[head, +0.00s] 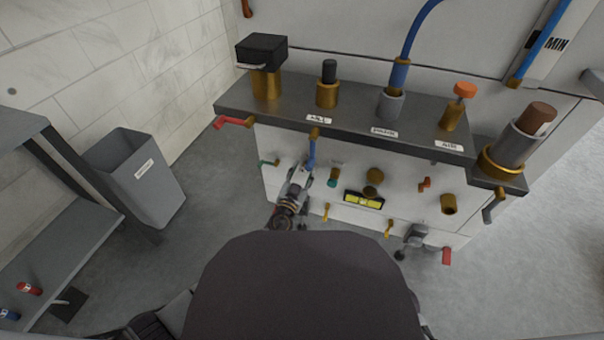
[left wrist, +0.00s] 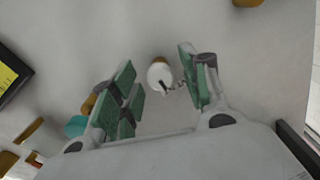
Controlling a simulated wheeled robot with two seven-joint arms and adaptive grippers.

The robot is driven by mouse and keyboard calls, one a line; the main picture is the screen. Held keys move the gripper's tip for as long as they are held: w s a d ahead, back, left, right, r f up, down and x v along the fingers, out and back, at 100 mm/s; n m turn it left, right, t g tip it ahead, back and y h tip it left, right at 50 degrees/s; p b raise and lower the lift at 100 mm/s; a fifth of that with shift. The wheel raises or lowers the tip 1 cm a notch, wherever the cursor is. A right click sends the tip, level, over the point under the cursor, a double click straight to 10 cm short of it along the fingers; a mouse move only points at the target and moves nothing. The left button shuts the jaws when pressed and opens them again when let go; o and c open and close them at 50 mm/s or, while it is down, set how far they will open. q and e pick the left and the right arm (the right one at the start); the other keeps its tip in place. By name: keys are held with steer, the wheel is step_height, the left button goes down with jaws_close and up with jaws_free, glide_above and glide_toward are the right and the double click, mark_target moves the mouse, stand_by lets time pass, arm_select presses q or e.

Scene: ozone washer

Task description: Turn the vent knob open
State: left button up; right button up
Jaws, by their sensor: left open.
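My left gripper (head: 301,174) is at the white front panel of the washer (head: 285,146), beneath a blue hose. In the left wrist view my left gripper (left wrist: 157,66) is open, its green-padded fingers to either side of a small round white knob (left wrist: 159,76) with a brass base. No contact between the pads and the knob can be made out. The gripper hides this knob in the head view. No readable label marks it as the vent knob.
A teal-tipped brass fitting (head: 333,182) and a yellow display (head: 364,199) lie right of the gripper. The grey shelf above (head: 290,112) carries brass fittings. A grey bin (head: 140,180) stands left, with open floor between.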

arm_select(q)
steer(key=shift+c, duration=0.3)
jaws_close()
steer(key=shift+m, duration=0.4)
steer(key=m, duration=0.3)
steer(key=shift+m, duration=0.3)
steer(key=m, duration=0.4)
steer(key=shift+d+m, duration=0.1)
steer(key=shift+m, duration=0.2)
steer(key=m, duration=0.6)
steer(key=shift+m, duration=0.4)
steer(key=m, duration=0.6)
steer(key=shift+s+d+f+m, duration=0.1)
steer(key=shift+m, duration=0.2)
